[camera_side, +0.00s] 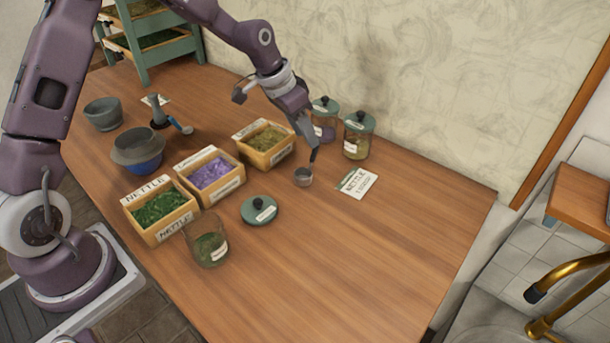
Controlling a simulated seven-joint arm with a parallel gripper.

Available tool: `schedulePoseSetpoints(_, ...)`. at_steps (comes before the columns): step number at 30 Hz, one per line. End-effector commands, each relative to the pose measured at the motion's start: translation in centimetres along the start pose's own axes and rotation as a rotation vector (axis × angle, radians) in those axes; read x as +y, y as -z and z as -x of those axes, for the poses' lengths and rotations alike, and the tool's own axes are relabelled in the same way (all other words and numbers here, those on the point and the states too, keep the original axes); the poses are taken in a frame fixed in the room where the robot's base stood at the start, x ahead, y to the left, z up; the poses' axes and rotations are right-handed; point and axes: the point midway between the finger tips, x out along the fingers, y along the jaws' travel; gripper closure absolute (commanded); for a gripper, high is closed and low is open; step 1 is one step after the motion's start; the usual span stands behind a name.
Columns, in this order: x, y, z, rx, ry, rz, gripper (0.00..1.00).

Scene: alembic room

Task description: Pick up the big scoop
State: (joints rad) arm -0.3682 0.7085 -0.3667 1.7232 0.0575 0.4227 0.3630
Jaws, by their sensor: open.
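A grey metal scoop (303,177) rests on the wooden table right of the middle. Its cup is at the bottom and a dark handle rises from it toward my gripper. My gripper (311,143) is open and points down, right above the scoop, with its fingertips at or near the top of the handle. I cannot tell whether the fingers touch the handle. A smaller item with a blue part (180,126) lies farther left by the grey pestle (157,110); I cannot make out its shape.
Lidded jars (357,136) stand close behind my gripper by the wall. A card (357,184) lies right of the scoop. Labelled herb boxes (265,144), a loose green lid (259,209) and an open jar (208,246) are to the left. The table's right front is clear.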

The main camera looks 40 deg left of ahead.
Motion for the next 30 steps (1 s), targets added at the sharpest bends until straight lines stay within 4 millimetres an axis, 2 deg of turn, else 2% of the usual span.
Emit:
schedulePoseSetpoints(1,-0.6,0.1,-2.1,0.004,-0.024,0.013,0.59)
schedulePoseSetpoints(3,-1.1,0.3,-3.9,0.013,-0.042,0.020,0.59)
schedulePoseSetpoints(11,-1.3,0.5,-7.3,0.018,-0.053,0.024,0.59)
schedulePoseSetpoints(18,-1.4,0.7,-11.5,0.017,-0.053,0.024,0.59)
schedulePoseSetpoints(26,-1.4,0.7,-12.0,0.017,-0.051,0.025,0.59)
schedulePoseSetpoints(30,-1.4,0.7,-12.0,0.017,-0.051,0.025,0.85)
